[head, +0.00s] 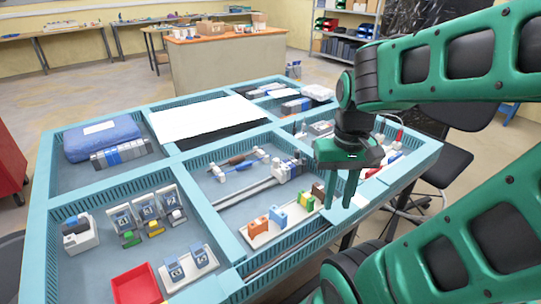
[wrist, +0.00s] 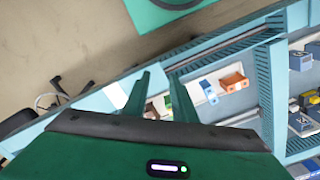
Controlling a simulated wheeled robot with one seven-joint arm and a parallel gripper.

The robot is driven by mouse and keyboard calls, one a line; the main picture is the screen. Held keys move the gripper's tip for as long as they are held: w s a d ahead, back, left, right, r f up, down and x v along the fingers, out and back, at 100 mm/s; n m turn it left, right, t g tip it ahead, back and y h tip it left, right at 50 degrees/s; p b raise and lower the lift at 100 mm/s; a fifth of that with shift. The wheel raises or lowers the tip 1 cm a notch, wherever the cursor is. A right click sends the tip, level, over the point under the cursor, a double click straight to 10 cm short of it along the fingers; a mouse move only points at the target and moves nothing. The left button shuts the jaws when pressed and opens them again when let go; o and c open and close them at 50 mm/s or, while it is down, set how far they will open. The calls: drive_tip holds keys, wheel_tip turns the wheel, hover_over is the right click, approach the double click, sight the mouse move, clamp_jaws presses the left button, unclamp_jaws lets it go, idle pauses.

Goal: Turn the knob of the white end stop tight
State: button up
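My gripper (head: 341,190) hangs at the right side of the blue compartment table, fingers down, apart and empty. It also shows in the wrist view (wrist: 160,78), with two green fingers spread. In the wrist view the orange block (wrist: 233,82) lies right of the fingers. I cannot tell which piece is the white end stop; its knob is not distinguishable.
A metal rail (head: 246,192) with white and blue pieces lies in the middle compartment. A red bin (head: 137,285) and several socket boxes (head: 146,210) are at the left. Raised blue dividers (head: 205,222) separate compartments. Black chairs stand right of the table.

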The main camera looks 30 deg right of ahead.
drive_tip(key=shift+w+r+n, duration=0.1)
drive_tip(key=shift+r+n, duration=0.6)
drive_tip(key=w+d+r+n, duration=0.1)
drive_tip(key=w+r+n, duration=0.1)
drive_tip(key=w+n, duration=0.45)
drive_tip(key=w+d+r+n, duration=0.1)
drive_tip(key=w+r+n, duration=0.1)
drive_tip(key=w+n, duration=0.4)
drive_tip(key=n, duration=1.1)
hover_over(276, 159)
wheel_tip(276, 159, down, 11)
drive_tip(key=shift+a+r, duration=0.1)
drive_tip(key=shift+r, duration=0.1)
